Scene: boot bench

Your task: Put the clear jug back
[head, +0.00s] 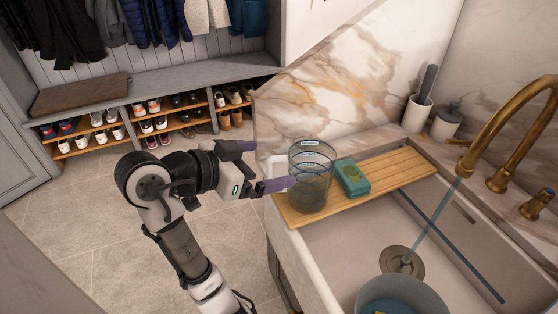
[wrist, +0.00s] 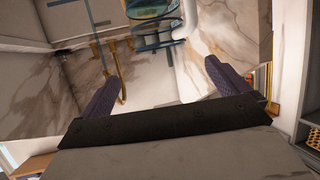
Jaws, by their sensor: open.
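The clear jug (head: 312,172) stands upright on the left end of the wooden board (head: 402,173), which lies across the sink. It has dark ring markings, and a pale handle-like part (head: 276,165) shows on its left side. My gripper (head: 275,164) is open at the jug's left, with its purple fingers spread to either side of that pale part. One fingertip overlaps the jug's edge in the head view; I cannot tell if it touches. In the wrist view, the jug (wrist: 150,12) shows at the top, beyond the open fingers (wrist: 160,70).
A teal sponge block (head: 352,178) sits just right of the jug. A thin stream falls from the brass tap (head: 505,105) into the sink (head: 345,262), where a grey bucket (head: 402,297) stands. A brush holder (head: 417,113) and dispenser (head: 447,122) stand behind. The shoe bench (head: 195,80) is back left.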

